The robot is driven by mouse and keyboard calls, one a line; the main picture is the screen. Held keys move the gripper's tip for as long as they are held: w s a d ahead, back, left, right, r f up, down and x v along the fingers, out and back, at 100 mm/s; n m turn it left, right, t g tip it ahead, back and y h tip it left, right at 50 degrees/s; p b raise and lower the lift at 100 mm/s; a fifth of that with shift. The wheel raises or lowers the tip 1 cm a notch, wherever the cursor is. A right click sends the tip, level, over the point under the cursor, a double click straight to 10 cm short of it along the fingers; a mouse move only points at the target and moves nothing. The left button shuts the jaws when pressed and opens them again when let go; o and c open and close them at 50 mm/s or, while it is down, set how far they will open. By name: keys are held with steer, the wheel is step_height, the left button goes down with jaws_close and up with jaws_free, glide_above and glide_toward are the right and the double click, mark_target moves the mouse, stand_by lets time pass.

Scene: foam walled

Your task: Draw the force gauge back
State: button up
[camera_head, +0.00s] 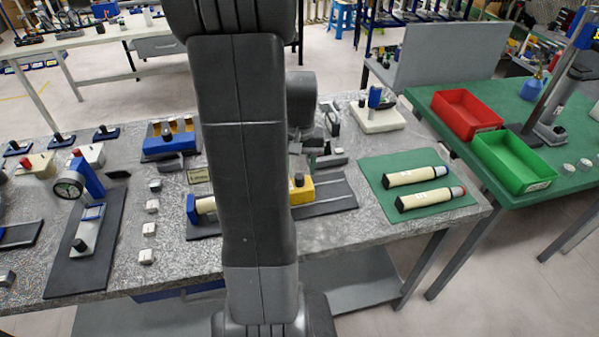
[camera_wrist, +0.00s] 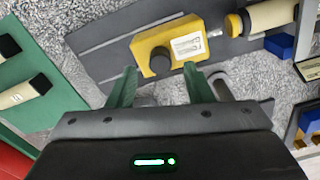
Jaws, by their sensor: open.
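The force gauge looks to be the yellow box (camera_wrist: 178,42) with a black knob and a white label, on a dark base plate (camera_wrist: 105,50). In the head view the yellow box (camera_head: 302,193) shows just right of my arm. A cream cylinder (camera_wrist: 272,14) with a dark, yellow-tipped end points at the box from the upper right; whether they touch I cannot tell. In the head view this cylinder (camera_head: 206,205) sits in a blue holder left of my arm. My gripper (camera_wrist: 160,76) is open, its green fingers close to the box's near side with the knob between them. My arm hides the middle of the rig.
A green mat (camera_head: 374,171) with two cream cylinders (camera_head: 420,185) lies to the right. A dial gauge (camera_head: 69,187) on a stand and several small white blocks (camera_head: 147,256) are to the left. A white-based device (camera_head: 378,121) stands behind. A side table holds red (camera_head: 462,120) and green (camera_head: 505,168) bins.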

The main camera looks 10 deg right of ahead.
steer(key=shift+f, duration=1.5)
steer(key=shift+d, duration=0.1)
jaws_close()
